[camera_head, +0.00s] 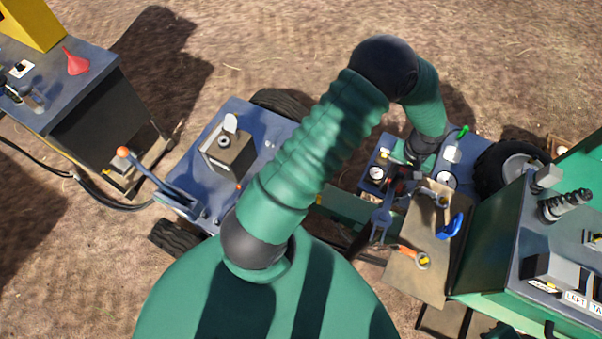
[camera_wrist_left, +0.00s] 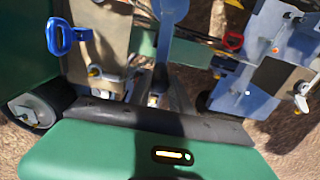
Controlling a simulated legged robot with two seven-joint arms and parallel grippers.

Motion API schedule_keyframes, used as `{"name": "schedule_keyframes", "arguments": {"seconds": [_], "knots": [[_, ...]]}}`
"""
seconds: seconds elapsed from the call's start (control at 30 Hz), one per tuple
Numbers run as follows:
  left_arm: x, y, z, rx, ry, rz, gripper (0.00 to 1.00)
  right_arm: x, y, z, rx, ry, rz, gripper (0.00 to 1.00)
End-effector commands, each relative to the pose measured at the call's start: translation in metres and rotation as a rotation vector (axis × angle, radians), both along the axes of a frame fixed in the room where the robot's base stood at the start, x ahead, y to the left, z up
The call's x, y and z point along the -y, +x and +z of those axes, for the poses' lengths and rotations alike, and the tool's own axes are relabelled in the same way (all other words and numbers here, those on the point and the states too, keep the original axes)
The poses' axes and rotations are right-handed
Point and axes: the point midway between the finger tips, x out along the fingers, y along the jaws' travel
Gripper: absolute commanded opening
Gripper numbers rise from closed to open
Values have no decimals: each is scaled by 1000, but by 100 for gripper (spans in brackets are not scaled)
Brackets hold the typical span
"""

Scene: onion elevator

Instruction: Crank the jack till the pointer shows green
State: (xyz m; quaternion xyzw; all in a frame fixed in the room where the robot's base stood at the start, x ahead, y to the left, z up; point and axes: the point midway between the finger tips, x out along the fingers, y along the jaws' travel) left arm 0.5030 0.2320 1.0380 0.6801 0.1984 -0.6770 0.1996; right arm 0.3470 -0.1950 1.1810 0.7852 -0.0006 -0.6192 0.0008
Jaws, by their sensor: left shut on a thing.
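My left gripper (camera_head: 405,180) is at the right of the head view, down at the blue deck beside the tan board. In the left wrist view its fingers (camera_wrist_left: 157,90) are close together on a small part, apparently the jack's crank handle, mostly hidden by the gripper. A blue arm-like piece (camera_head: 382,217) lies just below the gripper. White round dials stand on either side, one left (camera_head: 376,173) and one right (camera_head: 446,181). I cannot read a pointer on them. A small green piece (camera_head: 463,132) shows behind. My right gripper is not in view.
The tan board (camera_head: 427,275) carries a blue loop handle (camera_head: 450,228) and an orange-handled tool (camera_head: 410,253). A green machine (camera_head: 482,235) stands at the right. Bare dirt lies behind.

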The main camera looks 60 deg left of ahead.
Motion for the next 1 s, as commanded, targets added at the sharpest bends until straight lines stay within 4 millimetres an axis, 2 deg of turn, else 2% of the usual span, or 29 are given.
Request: {"name": "schedule_keyframes", "arguments": {"seconds": [0.03, 0.3, 0.67, 1.0], "knots": [[7, 2, -2, 3, -7, -17, 0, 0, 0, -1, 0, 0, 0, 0], [18, 7, -2, 3, -7, -120, 0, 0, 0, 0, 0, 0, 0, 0], [19, 7, -3, 0, -7, -136, 0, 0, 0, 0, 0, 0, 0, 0], [30, 10, -3, -2, -7, -239, 0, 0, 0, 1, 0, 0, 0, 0]]}}
